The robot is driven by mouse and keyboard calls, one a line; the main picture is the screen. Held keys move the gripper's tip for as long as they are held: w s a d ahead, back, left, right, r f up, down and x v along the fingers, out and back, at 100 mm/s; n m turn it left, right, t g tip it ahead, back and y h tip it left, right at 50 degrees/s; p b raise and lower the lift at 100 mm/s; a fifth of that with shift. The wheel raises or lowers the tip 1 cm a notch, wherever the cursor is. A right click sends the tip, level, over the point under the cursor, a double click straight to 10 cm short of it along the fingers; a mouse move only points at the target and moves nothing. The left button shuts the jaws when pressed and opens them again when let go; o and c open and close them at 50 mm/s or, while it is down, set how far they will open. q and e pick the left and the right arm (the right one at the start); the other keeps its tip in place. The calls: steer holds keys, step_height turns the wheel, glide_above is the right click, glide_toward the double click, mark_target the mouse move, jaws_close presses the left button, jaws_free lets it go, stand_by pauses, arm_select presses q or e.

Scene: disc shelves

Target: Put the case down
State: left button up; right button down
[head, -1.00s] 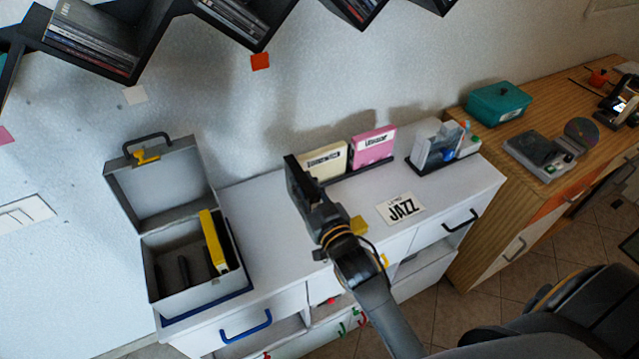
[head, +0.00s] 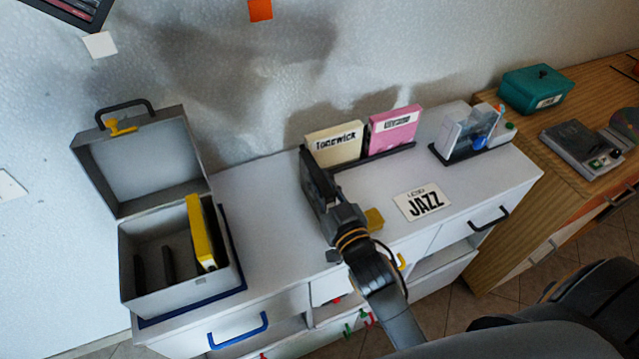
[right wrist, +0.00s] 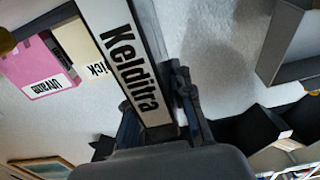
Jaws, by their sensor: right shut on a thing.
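My right gripper (head: 322,192) is shut on a thin dark case (head: 308,168), held upright above the white cabinet top (head: 270,215). In the head view the held case is seen nearly edge-on, just left of a cream case (head: 336,146) and a pink case (head: 394,129) that stand in a low dark rack (head: 375,160). Whether the held case touches the rack or cabinet is hard to tell. My left gripper is not in view.
An open grey box (head: 190,290) with a yellow case (head: 200,232) stands on the left. A JAZZ card (head: 422,202) lies before the rack. A dark holder (head: 470,154) with clear items stands to its right. Cabinet top between box and rack is clear.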

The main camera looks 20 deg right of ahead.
steer(key=shift+s+r, duration=0.15)
steer(key=shift+s, duration=0.15)
steer(key=c, duration=1.6)
jaws_free()
steer(key=shift+f, duration=0.2)
steer(key=o, duration=0.4)
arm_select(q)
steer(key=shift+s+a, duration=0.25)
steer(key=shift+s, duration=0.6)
arm_select(e)
steer(key=shift+o, duration=0.2)
steer(key=shift+r, duration=0.1)
